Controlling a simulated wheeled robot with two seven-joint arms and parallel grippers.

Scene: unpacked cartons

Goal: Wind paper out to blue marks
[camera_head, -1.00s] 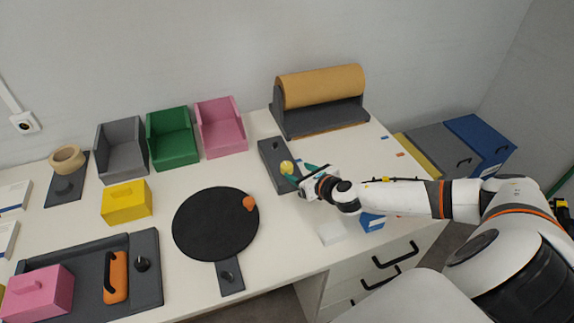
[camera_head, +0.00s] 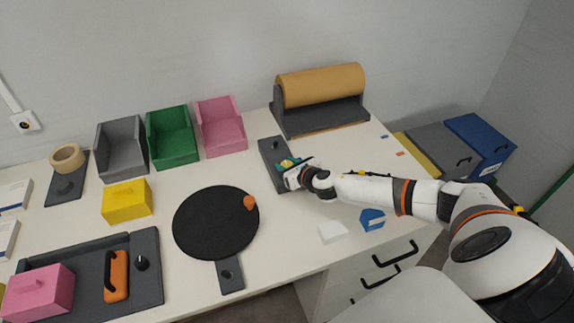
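The brown paper roll (camera_head: 320,86) lies in a dark grey holder (camera_head: 325,119) at the back of the table. In front of it is a dark grey plate (camera_head: 271,150) with a yellow knob (camera_head: 287,163). My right gripper (camera_head: 289,165) is at this knob, with its green fingertips beside it. The gripper body partly hides the contact, so I cannot tell whether the fingers are closed on the knob. My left gripper is not in view.
A round black board (camera_head: 215,224) with an orange knob lies left of my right gripper. Pink (camera_head: 220,127), green (camera_head: 172,137) and grey (camera_head: 121,148) bins stand along the wall. A white block (camera_head: 332,232) and a blue-and-white piece (camera_head: 371,219) lie near the front edge.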

